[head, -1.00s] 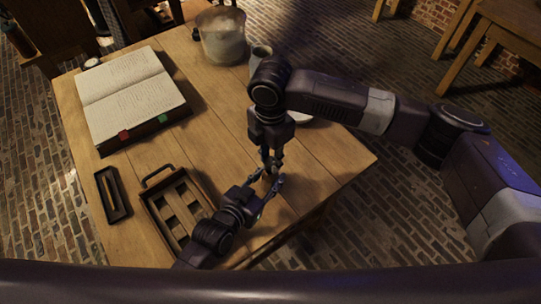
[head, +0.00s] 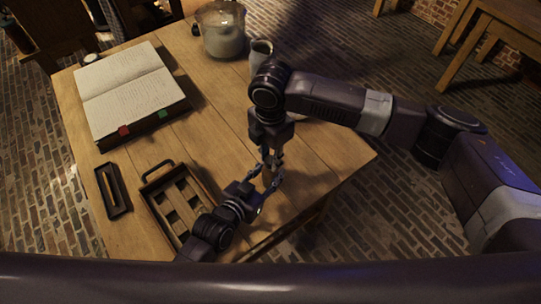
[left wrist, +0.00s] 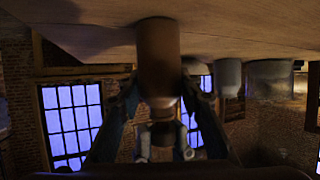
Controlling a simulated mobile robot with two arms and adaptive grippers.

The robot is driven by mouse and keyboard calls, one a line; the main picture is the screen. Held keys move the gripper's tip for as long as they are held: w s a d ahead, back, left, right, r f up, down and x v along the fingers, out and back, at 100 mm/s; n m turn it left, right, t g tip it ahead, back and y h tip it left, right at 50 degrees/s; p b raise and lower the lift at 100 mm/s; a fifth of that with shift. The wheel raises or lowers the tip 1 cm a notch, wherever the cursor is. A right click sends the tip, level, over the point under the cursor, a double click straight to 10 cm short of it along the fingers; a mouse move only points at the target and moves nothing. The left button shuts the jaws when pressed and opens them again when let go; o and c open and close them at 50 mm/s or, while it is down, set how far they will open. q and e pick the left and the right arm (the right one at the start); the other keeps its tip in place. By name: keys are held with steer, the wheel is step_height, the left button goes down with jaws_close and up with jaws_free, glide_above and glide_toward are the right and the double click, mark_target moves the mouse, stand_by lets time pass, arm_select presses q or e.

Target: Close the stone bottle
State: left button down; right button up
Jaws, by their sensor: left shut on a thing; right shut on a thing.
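The stone bottle (left wrist: 158,55) is a brown cylinder standing on the table; the left wrist view shows it upside down. In the head view it is mostly hidden between my grippers. My left gripper (head: 267,184) comes in low from the left and is shut on the bottle's body, one finger on each side. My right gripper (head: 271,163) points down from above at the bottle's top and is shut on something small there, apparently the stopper. The fingers hide that piece, so I cannot tell how it sits in the neck.
The wooden table (head: 325,165) also holds an open book (head: 125,85), a slatted tray (head: 152,205) with a handle, and a narrow dark tray (head: 118,200). A large glass jar (head: 222,42) and a grey cup (head: 258,62) stand at the back. The front right table edge is near.

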steer(key=shift+f, duration=0.6)
steer(key=o, duration=0.8)
step_height(320, 180, up, 12)
stand_by(0.3)
arm_select(q)
steer(key=c, duration=1.3)
jaws_free()
